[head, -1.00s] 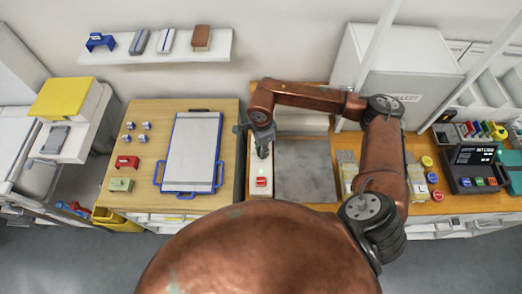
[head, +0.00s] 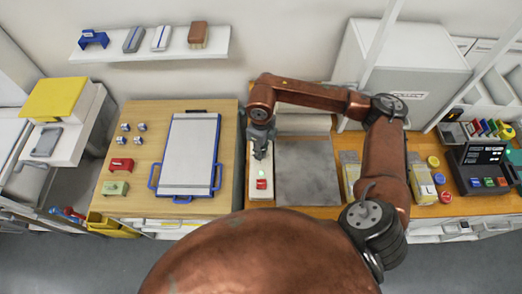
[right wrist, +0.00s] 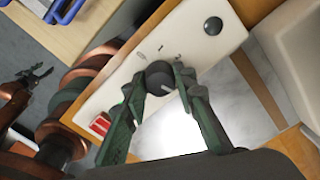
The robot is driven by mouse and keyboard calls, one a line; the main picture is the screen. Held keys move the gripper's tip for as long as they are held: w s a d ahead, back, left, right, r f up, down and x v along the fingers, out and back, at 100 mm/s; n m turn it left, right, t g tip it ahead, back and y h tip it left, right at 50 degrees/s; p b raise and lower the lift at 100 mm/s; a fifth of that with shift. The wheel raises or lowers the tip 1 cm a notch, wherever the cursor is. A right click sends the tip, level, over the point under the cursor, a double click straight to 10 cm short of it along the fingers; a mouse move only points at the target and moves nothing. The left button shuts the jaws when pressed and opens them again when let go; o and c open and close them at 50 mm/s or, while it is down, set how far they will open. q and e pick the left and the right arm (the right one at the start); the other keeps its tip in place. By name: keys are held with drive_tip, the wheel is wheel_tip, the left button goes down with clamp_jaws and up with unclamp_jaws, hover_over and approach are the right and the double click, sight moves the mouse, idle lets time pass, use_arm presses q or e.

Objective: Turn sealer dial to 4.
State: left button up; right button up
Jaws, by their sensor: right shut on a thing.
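The sealer's white control panel (right wrist: 205,40) carries a round dark dial (right wrist: 158,76) with a pale pointer line toward the lower right of the right wrist view. My right gripper (right wrist: 161,86) is shut on the dial, one finger on each side. In the head view my right gripper (head: 261,153) is over the narrow white panel (head: 261,193), hiding the dial. A red switch (right wrist: 100,124) and a dark round knob (right wrist: 212,25) are on the panel. My left gripper (right wrist: 38,75) is apart from the sealer, open and empty.
A grey plate (head: 308,172) lies right of the panel. A wall shelf (head: 150,45) is behind.

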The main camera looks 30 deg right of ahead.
drive_tip(key=shift+m, duration=1.6)
drive_tip(key=o, duration=1.2)
drive_tip(key=shift+c, duration=0.2)
wheel_tip(320, 180, up, 12)
